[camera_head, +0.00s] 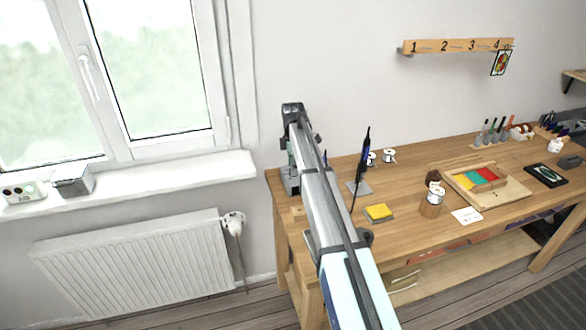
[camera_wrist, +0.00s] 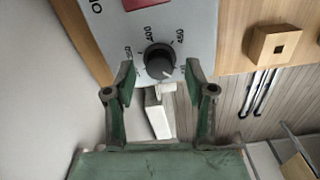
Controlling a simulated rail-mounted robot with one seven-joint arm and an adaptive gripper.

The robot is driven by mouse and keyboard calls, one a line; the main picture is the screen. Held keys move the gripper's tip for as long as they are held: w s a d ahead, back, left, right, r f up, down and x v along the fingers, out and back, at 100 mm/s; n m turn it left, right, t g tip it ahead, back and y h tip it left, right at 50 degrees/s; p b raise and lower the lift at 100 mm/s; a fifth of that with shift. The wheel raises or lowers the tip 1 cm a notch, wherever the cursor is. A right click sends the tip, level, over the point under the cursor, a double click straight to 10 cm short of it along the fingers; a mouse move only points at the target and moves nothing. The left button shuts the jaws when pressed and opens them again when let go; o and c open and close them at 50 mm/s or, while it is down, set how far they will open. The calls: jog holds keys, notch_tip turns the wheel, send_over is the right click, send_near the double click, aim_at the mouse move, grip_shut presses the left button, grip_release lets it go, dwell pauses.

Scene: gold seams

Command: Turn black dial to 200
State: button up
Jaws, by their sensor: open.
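The black dial (camera_wrist: 160,61) is a round knob on a light grey panel (camera_wrist: 191,20) in the wrist view. Printed marks around it include 400 and 450, with another number at the left that is hard to read. I cannot tell which mark the dial points to. My gripper (camera_wrist: 159,70) is open, with one green finger on each side of the dial. Whether the fingers touch it is not clear. In the head view my arm reaches to the bench's left end and largely covers the grey device (camera_head: 291,186) there; the dial is hidden in that view.
A wooden block (camera_wrist: 272,47) is right of the panel. The window sill (camera_head: 150,180) and radiator (camera_head: 140,262) are left.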

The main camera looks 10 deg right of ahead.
notch_tip(320, 180, up, 11)
dwell(0.4)
